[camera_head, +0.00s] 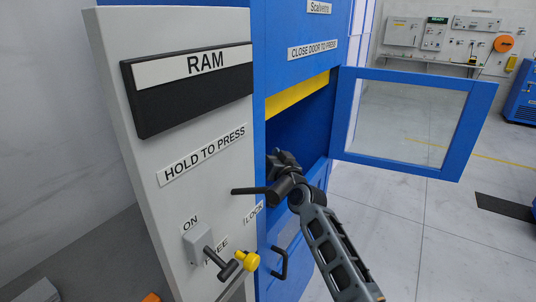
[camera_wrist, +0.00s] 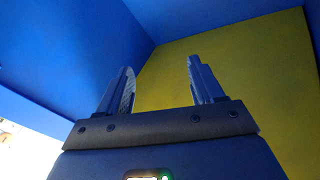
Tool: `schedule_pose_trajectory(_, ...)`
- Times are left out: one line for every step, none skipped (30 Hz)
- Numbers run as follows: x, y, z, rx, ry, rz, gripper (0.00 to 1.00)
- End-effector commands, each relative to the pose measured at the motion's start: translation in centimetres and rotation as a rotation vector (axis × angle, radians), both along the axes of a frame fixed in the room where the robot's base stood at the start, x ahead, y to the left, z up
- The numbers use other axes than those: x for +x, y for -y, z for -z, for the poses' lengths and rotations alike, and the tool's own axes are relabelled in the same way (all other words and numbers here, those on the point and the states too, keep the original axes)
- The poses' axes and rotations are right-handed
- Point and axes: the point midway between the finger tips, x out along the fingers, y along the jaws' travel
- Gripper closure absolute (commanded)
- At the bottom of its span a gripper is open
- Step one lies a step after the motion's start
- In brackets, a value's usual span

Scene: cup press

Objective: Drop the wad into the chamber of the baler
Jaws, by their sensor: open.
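The blue baler (camera_head: 290,110) stands in the middle of the head view. Its glazed door (camera_head: 408,120) is swung open to the right. The chamber (camera_head: 302,128) is open at the front, with a yellow panel (camera_head: 298,94) across its top. My arm reaches into the opening, and the chamber's edge and my wrist hide the gripper tips in the head view. In the wrist view my gripper (camera_wrist: 160,80) is open and empty, its two fingers apart against the chamber's blue walls (camera_wrist: 200,18) and a yellow surface (camera_wrist: 235,70). The wad is not seen in either view.
A grey control panel (camera_head: 185,150) with a RAM sign (camera_head: 195,65) stands left of the opening. A lever with a yellow knob (camera_head: 247,260) sticks out below it. A black handle (camera_head: 279,264) is on the lower front.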

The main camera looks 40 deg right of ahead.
Motion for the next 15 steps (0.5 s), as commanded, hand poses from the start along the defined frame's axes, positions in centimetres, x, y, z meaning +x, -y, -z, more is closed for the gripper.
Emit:
schedule_pose_trajectory(0.0, 0.0, 0.0, 0.0, 0.0, 0.0, 0.33)
schedule_pose_trajectory(0.0, 0.0, 0.0, 0.0, 0.0, 0.0, 0.33)
schedule_pose_trajectory(0.0, 0.0, 0.0, 0.0, 0.0, 0.0, 0.33)
schedule_pose_trajectory(0.0, 0.0, 0.0, 0.0, 0.0, 0.0, 0.33)
schedule_pose_trajectory(-0.1, 0.0, 0.0, 0.0, 0.0, 0.0, 0.33)
schedule_pose_trajectory(-0.3, -0.1, 0.1, 0.0, -0.001, 0.0, 0.33)
schedule_pose_trajectory(-0.5, -0.1, 0.1, 0.0, -0.001, 0.0, 0.33)
schedule_pose_trajectory(-0.7, -0.2, 0.1, 0.0, 0.0, 0.0, 0.33)
schedule_pose_trajectory(-1.2, -0.3, 0.2, 0.0, 0.0, 0.0, 0.33)
schedule_pose_trajectory(-1.6, -0.4, 0.3, 0.0, -0.001, 0.001, 0.33)
schedule_pose_trajectory(-2.0, -0.4, 0.3, -0.001, 0.0, 0.001, 0.33)
schedule_pose_trajectory(-2.7, -0.6, 0.4, -0.001, -0.001, 0.002, 0.33)
schedule_pose_trajectory(-3.2, -0.7, 0.4, 0.0, 0.0, 0.001, 0.33)
schedule_pose_trajectory(-3.6, -0.8, 0.5, 0.0, 0.0, 0.001, 0.33)
schedule_pose_trajectory(-4.3, -0.9, 0.6, 0.001, -0.001, 0.0, 0.33)
